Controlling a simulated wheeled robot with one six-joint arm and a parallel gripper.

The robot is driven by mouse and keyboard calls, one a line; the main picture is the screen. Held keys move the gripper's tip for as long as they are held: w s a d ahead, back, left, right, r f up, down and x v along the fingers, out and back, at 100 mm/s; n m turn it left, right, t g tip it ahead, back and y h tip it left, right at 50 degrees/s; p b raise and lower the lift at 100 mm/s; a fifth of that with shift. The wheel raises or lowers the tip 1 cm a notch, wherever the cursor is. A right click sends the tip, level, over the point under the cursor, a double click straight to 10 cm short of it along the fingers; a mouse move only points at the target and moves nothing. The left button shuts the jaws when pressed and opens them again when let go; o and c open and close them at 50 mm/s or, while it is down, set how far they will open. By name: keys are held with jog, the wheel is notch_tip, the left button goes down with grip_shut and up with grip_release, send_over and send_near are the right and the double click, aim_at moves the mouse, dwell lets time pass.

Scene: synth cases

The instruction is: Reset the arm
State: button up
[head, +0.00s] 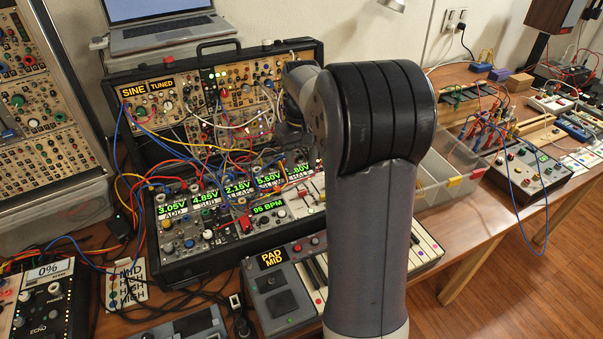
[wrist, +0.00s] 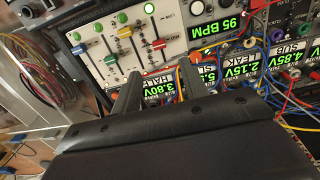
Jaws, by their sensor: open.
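My arm stands large in the middle of the head view, its dark elbow up and hiding part of the bench behind it. My gripper (wrist: 158,84) shows in the wrist view as two dark fingers spread apart with nothing between them. The fingers point at the black synth case (head: 205,262), over the lower edge of its slider panel (wrist: 130,45) and the row of green voltage displays. I cannot tell whether the fingertips touch the panel.
Patch cables (head: 215,150) loop over the case front. A small keyboard (head: 282,285) lies in front, partly behind my arm. A clear bin (head: 436,172) and a second synth box (head: 530,168) stand right. The floor (head: 540,270) at lower right is clear.

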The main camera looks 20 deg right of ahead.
jog(key=shift+r, duration=0.9)
jog(key=shift+f, duration=0.1)
send_near(297, 188)
jog(key=s+f, duration=0.1)
jog(key=f, duration=0.1)
jog(key=s+f, duration=0.1)
jog(key=f, duration=0.1)
jog(key=s+f+b, duration=0.1)
jog(key=shift+s+f, duration=0.1)
jog(key=shift+f, duration=0.3)
jog(key=shift+w+f, duration=0.35)
jog(key=shift+w, duration=0.4)
jog(key=shift+w+p, duration=0.3)
jog(key=shift+w, duration=0.6)
